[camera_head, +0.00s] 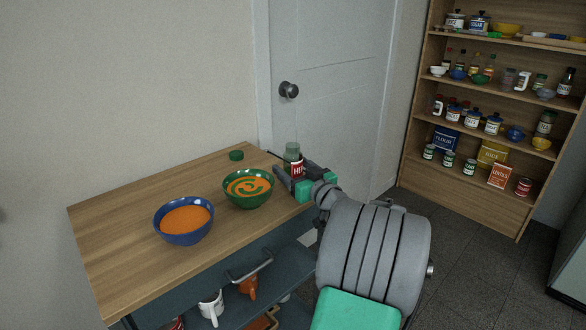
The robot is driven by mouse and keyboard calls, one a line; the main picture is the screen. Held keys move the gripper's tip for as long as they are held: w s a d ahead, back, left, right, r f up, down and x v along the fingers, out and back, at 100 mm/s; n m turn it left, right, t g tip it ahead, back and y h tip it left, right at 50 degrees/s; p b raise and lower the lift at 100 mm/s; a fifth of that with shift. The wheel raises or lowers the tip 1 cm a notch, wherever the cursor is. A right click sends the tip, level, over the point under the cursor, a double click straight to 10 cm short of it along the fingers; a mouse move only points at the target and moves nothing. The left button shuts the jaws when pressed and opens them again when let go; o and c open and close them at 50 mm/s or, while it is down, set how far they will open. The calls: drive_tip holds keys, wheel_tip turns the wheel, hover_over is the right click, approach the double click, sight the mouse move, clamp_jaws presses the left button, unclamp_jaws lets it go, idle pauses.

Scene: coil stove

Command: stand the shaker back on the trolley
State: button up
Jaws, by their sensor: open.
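The shaker (292,150) is a small upright container with a greenish clear top and a red and white label. It is at the far right corner of the wooden trolley top (120,240). My gripper (284,168) is open right at the shaker, and its dark fingers hide the shaker's lower part. I cannot tell whether the fingers touch it, or see its base meet the wood.
A green bowl (248,203) and a blue bowl (185,236) of orange soup stand on the trolley top, left of my gripper. A small green lid (236,155) lies behind them. Mugs sit on the lower shelf. A door (330,100) and stocked shelves (470,190) stand behind.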

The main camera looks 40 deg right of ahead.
drive_tip(key=shift+r, duration=0.1)
drive_tip(key=shift+s, duration=0.2)
drive_tip(key=s+a, duration=0.2)
drive_tip(key=s, duration=0.9)
drive_tip(key=shift+s, duration=0.25)
drive_tip(key=shift+c, duration=0.3)
